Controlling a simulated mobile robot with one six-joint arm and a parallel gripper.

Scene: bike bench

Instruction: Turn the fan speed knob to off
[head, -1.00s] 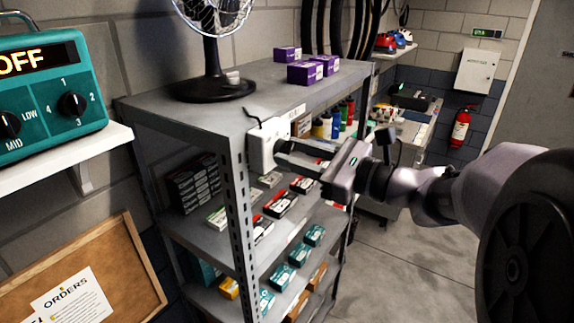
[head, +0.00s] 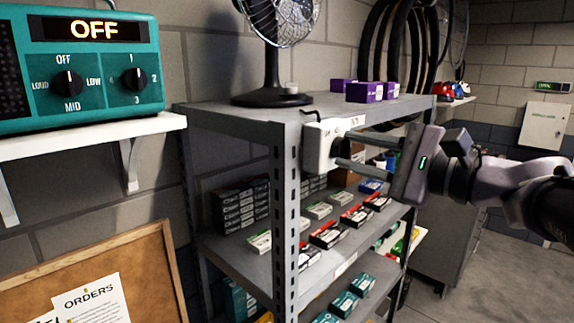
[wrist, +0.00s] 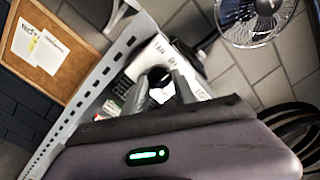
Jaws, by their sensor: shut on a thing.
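A white control box (head: 319,146) with a small label is fixed at the top front corner of the shelf unit. A black cord loops at its top. My gripper (head: 340,150) reaches it from the right, with both fingers at its right-hand face. The fingers are shut on the fan speed knob there, which they largely hide. In the wrist view the fingers (wrist: 163,86) close in at the marked face of the white box (wrist: 148,54), with a dark round part between them. The black fan (head: 272,60) stands on the shelf top, with a small grey cap on its base.
The grey shelf unit (head: 289,213) holds several small boxes on its lower shelves. Purple boxes (head: 371,91) stand on its top. At left, a teal radio (head: 92,85) reading OFF sits on a white wall shelf (head: 90,139). A corkboard (head: 150,262) hangs below.

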